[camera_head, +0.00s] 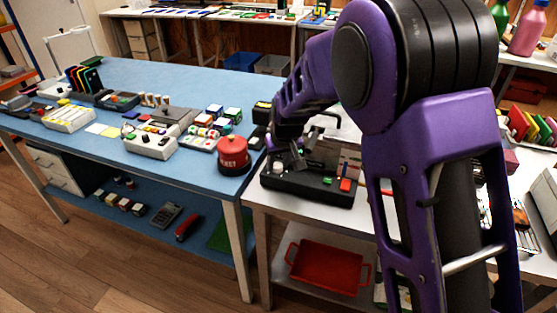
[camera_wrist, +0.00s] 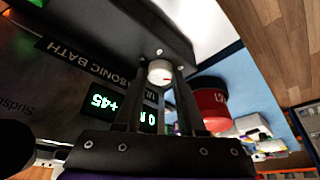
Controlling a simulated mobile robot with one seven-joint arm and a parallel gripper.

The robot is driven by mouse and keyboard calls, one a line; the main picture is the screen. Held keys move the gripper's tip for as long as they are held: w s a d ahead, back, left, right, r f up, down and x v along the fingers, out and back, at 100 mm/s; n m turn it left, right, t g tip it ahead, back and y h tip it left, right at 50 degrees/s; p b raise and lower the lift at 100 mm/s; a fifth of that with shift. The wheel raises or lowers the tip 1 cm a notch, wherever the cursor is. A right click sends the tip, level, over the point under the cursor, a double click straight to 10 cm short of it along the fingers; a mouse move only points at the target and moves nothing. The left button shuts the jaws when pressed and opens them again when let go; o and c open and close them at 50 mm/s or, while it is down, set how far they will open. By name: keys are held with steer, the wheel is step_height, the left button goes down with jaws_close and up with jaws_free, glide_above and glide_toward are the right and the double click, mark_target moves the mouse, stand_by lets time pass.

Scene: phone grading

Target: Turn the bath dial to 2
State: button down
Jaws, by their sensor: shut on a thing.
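The black bath unit (camera_head: 308,187) stands on the white table in the head view, with a green and a red button on its front. In the wrist view its dark panel (camera_wrist: 88,45) carries the upside-down words "SONIC BATH" and green lit displays (camera_wrist: 103,101), too skewed to read surely. The bath dial (camera_wrist: 160,72) is a small pale round knob with a dark mark on its face. My gripper (camera_wrist: 162,80) has one finger on each side of the dial and is shut on it.
A red round canister (camera_head: 233,155) stands close to the left of the bath, on the blue table (camera_head: 185,85). Several small devices crowd that table. A red tray (camera_head: 328,268) lies on the shelf below. My arm covers much of the right side.

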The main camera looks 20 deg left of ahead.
steer(key=m+h+p, duration=0.1)
steer(key=m, duration=0.1)
steer(key=m+p, duration=0.1)
steer(key=m, duration=0.1)
steer(key=shift+s+a+r+t+h, duration=0.1)
steer(key=shift+s+a+t+h, duration=0.1)
steer(key=shift+t+h, duration=0.15)
steer(key=m+h+p, duration=0.1)
steer(key=m, duration=0.1)
steer(key=m+h+p, duration=0.1)
steer(key=m, duration=0.2)
steer(key=shift+w+a, duration=0.1)
steer(key=shift+a, duration=0.05)
steer(key=m+p, duration=0.1)
steer(key=m, duration=0.1)
steer(key=m+h, duration=0.1)
steer(key=m, duration=0.1)
steer(key=shift+w+a+m+h+p, duration=0.1)
steer(key=shift+a+m+h+p, duration=0.05)
steer(key=shift+m+h+p, duration=0.2)
steer(key=m+g+h, duration=0.1)
steer(key=m+g, duration=0.1)
steer(key=m, duration=0.2)
steer(key=shift+w+a+m+p, duration=0.1)
steer(key=shift+m+p, duration=0.15)
steer(key=shift+p, duration=0.1)
steer(key=c, duration=0.8)
jaws_free()
